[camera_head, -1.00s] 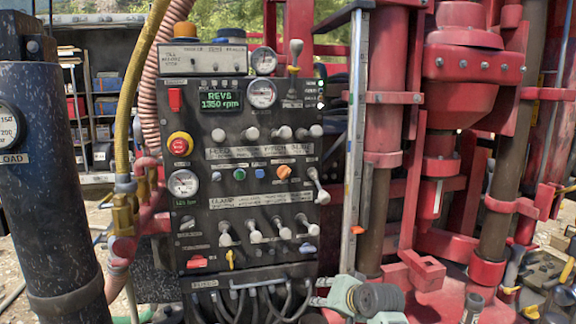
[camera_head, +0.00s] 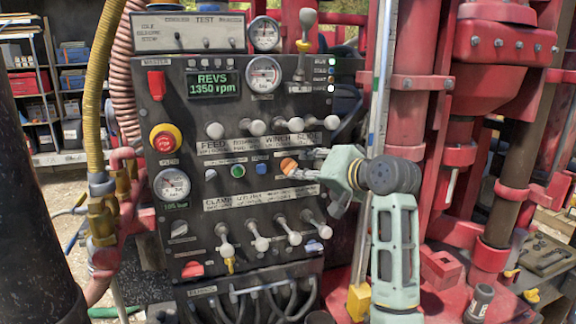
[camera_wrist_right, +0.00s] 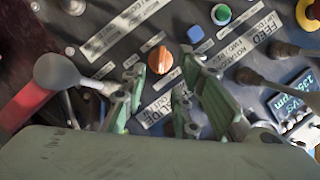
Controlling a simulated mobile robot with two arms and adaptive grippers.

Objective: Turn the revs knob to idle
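The black control panel (camera_head: 200,130) stands upright in the head view. Its green display (camera_head: 213,84) reads "REVS 1350 rpm". An orange rotary knob (camera_head: 289,166) sits mid-panel on the right; its label is too small to read, so I cannot confirm it is the revs knob. My right gripper (camera_head: 304,165) is just right of this knob, partly covering the panel there. In the right wrist view my right gripper (camera_wrist_right: 165,75) is open and empty, with the orange knob (camera_wrist_right: 159,59) showing between and slightly beyond its fingertips. Contact is not visible. My left gripper is out of view.
A row of levers (camera_head: 256,128) is above the knob and more levers (camera_head: 258,243) are below. A red emergency button (camera_head: 165,138) is at the left. A green button (camera_head: 238,171) and blue button (camera_head: 261,168) are beside the knob. Red machinery (camera_head: 410,125) stands at the right.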

